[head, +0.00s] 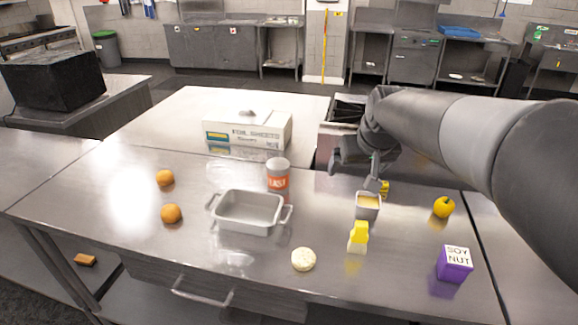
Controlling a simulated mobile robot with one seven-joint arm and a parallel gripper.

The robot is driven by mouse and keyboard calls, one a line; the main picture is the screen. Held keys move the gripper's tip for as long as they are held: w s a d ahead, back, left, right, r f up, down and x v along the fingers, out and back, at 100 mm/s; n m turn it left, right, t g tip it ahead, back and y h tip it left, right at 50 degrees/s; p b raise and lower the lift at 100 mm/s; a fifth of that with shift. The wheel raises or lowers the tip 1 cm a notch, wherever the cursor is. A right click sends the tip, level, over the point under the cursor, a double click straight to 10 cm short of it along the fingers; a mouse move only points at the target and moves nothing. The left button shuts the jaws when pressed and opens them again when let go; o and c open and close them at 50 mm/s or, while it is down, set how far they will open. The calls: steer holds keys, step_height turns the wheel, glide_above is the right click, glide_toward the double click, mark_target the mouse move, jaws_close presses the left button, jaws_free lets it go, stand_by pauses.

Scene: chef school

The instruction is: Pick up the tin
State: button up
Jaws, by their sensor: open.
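A grey metal tin with two side handles (249,226) stands on the steel counter, left of centre, and looks empty. A small square metal tin with pale yellow contents (368,213) stands upright to its right. A white and orange can lettered "yeast" (278,176) stands behind the handled tin. My gripper (373,182) is open, just above and behind the small square tin. I cannot tell whether its fingers touch that tin. My arm comes in from the right and hides part of the counter behind it.
Near the tins are a yellow and white bottle (358,238), a round pale item (303,259), a purple "soy nut" box (454,264), a yellow fruit (444,207) and two orange fruits (165,178). A white box (247,130) stands behind. The counter's front left is clear.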

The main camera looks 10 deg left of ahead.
steer(key=w+a+f+n+y, duration=0.1)
steer(key=w+a+f, duration=0.2)
steer(key=w+a, duration=0.35)
steer(key=w+a+f+n, duration=0.1)
steer(key=w+a+f, duration=0.2)
steer(key=w+a, duration=0.35)
steer(key=n, duration=0.1)
glide_toward(279, 166)
step_height(279, 166, down, 2)
steer(key=w, duration=0.2)
steer(key=shift+y, duration=0.3)
steer(key=x, duration=0.4)
steer(key=shift+d+f, duration=0.15)
steer(key=shift+f, duration=0.2)
steer(key=shift+s+a+x, duration=0.1)
steer(key=shift+a+x, duration=0.1)
steer(key=shift+x, duration=1.25)
steer(key=shift+s+a+x, duration=0.1)
steer(key=shift+a+x, duration=0.1)
steer(key=shift+x, duration=1.2)
steer(key=c, duration=1.2)
